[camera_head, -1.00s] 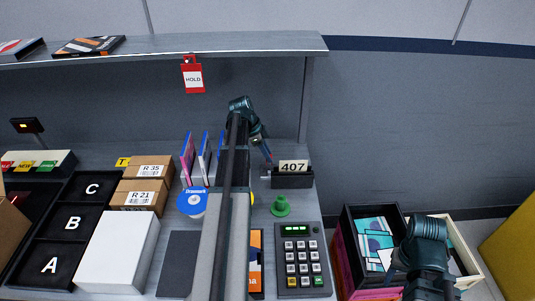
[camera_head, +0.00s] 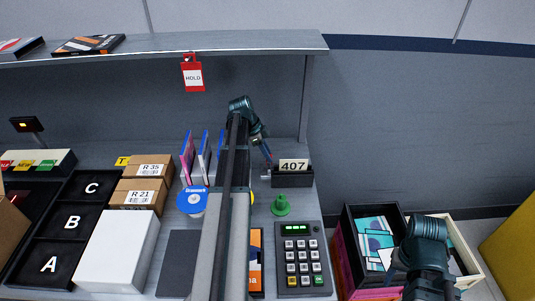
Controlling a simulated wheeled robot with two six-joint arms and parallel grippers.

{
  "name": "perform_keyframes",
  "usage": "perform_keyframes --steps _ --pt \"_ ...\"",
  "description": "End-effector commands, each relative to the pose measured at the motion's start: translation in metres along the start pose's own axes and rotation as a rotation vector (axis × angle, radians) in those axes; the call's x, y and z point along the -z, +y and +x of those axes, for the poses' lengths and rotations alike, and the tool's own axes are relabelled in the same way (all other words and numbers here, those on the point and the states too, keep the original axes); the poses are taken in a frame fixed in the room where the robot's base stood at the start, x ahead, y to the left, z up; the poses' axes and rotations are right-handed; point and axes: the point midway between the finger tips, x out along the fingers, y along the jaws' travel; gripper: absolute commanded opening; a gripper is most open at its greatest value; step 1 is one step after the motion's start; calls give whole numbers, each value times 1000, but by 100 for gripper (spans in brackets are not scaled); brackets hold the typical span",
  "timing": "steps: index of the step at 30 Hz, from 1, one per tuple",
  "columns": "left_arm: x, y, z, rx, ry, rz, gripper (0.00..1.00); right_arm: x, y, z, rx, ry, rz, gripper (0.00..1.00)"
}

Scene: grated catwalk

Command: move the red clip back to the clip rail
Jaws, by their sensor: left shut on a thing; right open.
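My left arm reaches up the middle of the counter, and its gripper (camera_head: 267,155) points down beside the dark holder marked 407 (camera_head: 292,180). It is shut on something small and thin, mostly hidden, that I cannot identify. A red tag reading HOLD (camera_head: 193,77) hangs at the shelf's front edge from a small red piece. A white-topped box (camera_head: 38,161) at the far left bears red, yellow and green labels. I cannot tell for sure which part is the clip rail or the red clip. My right gripper (camera_head: 396,268) is open over the crates, its fingertips hardly visible.
A shelf (camera_head: 250,43) overhangs the counter's back. A keypad (camera_head: 301,258), a green knobbed piece (camera_head: 281,206), upright cases (camera_head: 187,157), cartons (camera_head: 137,196), a white box (camera_head: 117,250) and lettered black trays (camera_head: 73,222) crowd the counter. Crates (camera_head: 347,240) stand at the right.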

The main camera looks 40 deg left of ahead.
Motion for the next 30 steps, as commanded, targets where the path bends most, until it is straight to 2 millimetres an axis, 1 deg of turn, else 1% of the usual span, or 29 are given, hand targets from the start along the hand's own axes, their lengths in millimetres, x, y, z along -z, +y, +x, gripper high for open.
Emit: perform_keyframes --steps 10,26,30 --pt "-1 0 2 0 0 0 0 0 0 2 0 0 0 50" --pt "-8 0 20 0 0 0 0 1 -2 22 0 0 0 50" --pt "-7 0 18 0 0 0 0 1 -2 19 0 0 0 50"
